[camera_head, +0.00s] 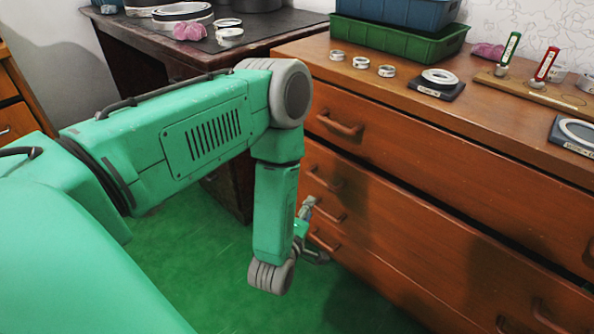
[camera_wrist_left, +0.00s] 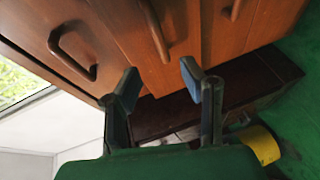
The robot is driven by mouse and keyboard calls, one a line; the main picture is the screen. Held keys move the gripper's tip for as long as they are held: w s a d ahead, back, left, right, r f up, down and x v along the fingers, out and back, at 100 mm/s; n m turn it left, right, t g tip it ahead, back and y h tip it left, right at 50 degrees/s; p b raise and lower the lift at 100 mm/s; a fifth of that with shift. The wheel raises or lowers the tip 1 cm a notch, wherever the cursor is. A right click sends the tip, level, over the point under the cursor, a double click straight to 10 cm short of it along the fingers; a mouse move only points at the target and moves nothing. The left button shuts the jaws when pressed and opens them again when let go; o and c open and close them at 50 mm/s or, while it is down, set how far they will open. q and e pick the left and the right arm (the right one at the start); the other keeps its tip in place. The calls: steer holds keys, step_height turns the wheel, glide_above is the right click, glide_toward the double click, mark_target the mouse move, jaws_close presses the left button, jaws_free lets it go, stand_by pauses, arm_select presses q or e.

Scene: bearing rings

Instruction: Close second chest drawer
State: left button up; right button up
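The wooden chest (camera_head: 440,160) fills the right of the head view, with several drawers stacked one above another. The top drawer handle (camera_head: 338,125) is clear of my arm. The second handle down (camera_head: 325,178) and lower handles show near my left gripper (camera_head: 314,230). I cannot tell how far the second drawer stands out. In the left wrist view, my left gripper (camera_wrist_left: 160,85) is open and empty, its two fingers apart. Its fingertips are near the ends of the drawer fronts, close to a curved handle (camera_wrist_left: 155,30); contact cannot be told. My right gripper is not in view.
On the chest top stand a green crate (camera_head: 400,40), several small rings (camera_head: 362,62) and a ring on a dark base (camera_head: 437,83). A dark desk (camera_head: 150,45) stands behind at the left. Green floor (camera_head: 200,270) is open below my arm.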

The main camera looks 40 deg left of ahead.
arm_select(q)
steer(key=n, duration=0.1)
steer(key=b, duration=0.3)
glide_toward(320, 182)
steer(key=w+f, duration=0.1)
steer(key=w, duration=0.2)
steer(key=x, duration=0.2)
steer(key=a+b+x, duration=0.1)
steer(key=x, duration=0.2)
steer(key=b+x, duration=0.1)
steer(key=x, duration=0.1)
steer(key=shift+a+f, duration=0.2)
steer(key=shift+f, duration=0.05)
steer(key=shift+w+d+r, duration=0.1)
steer(key=shift+w, duration=0.1)
steer(key=shift+w+d+r, duration=0.1)
steer(key=shift+d, duration=0.1)
steer(key=shift+a, duration=0.2)
steer(key=c, duration=0.8)
steer(key=shift+a, duration=0.1)
jaws_close()
